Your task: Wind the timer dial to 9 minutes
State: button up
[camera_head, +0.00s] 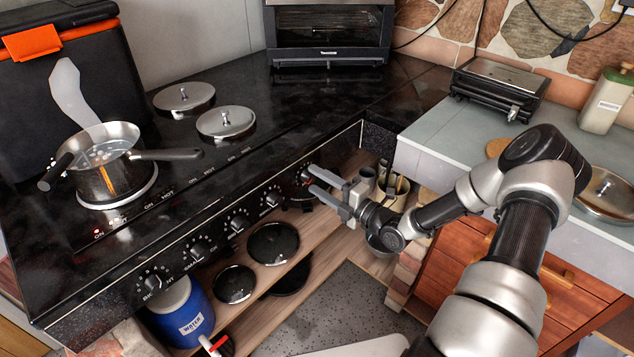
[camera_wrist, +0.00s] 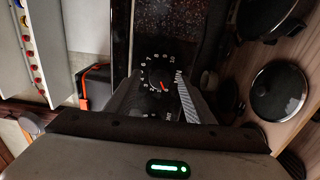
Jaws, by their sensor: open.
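The timer dial (camera_head: 303,176) is at the far right end of the black cooker's front panel, mostly hidden by my fingers. In the wrist view the dial (camera_wrist: 158,84) shows white numbers on black and a small red mark near its middle; the exact setting is too small to read. My gripper (camera_head: 311,178) is open, with its two fingers pointing at the panel, one above the other beside the dial. In the wrist view my gripper (camera_wrist: 156,92) has a finger on either side of the dial. I cannot tell whether they touch it.
Several cooker knobs (camera_head: 238,220) line the same panel to the left. Lidded pots (camera_head: 272,243) and a blue water container (camera_head: 181,312) sit on shelves below. A grey counter (camera_head: 450,140) is at right.

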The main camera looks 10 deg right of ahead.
jog(key=shift+w+a, duration=0.25)
jog(key=shift+w, duration=0.05)
jog(key=c, duration=1.1)
jog(key=shift+o, duration=0.2)
